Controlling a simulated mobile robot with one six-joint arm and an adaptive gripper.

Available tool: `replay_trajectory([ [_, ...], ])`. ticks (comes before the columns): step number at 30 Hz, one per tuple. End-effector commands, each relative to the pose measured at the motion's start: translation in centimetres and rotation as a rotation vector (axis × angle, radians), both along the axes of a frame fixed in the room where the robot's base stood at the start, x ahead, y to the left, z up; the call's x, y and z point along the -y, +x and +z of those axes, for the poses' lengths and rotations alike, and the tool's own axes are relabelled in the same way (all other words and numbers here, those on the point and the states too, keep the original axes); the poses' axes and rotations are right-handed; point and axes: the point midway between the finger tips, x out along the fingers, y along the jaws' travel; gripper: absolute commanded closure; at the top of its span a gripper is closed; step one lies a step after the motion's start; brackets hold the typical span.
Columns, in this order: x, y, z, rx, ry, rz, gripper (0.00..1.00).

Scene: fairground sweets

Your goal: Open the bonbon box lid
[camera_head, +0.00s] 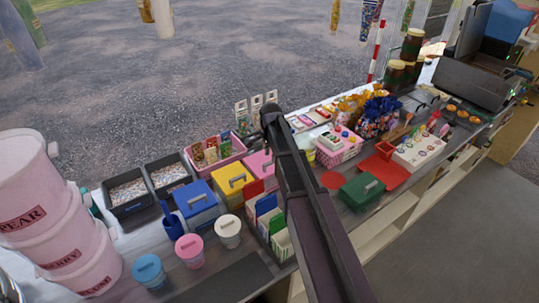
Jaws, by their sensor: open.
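Several lidded boxes with grey handles stand on the counter, and I cannot tell which is the bonbon box. A blue box (197,201), a yellow box (231,180) and a pink box (261,163) form a row left of my arm. A green box (362,192) stands right of my arm. The lids of the blue, yellow and green boxes look shut. My arm partly covers the pink box, so its lid is not fully visible. My dark arm crosses the middle of the picture; my gripper does not show.
Pink, white and blue tubs (149,270) stand at the front left, and large pink barrels (40,210) at the far left. Black trays (130,192) lie behind. A red tray (385,172), a white board (420,150) and jars (411,45) are on the right.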

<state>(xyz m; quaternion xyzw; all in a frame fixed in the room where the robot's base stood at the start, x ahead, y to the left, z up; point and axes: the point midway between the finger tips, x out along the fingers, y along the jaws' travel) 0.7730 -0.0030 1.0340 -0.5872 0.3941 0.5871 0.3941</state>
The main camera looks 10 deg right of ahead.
Motion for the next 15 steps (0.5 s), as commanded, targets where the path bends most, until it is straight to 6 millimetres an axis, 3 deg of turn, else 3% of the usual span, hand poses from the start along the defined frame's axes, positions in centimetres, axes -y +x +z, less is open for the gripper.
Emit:
replay_trajectory([
  [1, 0.0, 0.0, -1.1, 0.0, 0.0, 0.0, 0.51],
  [6, 0.0, 0.0, -2.7, 0.0, 0.0, 0.001, 0.51],
  [15, -0.1, 0.0, -4.3, 0.0, 0.0, 0.001, 0.51],
])
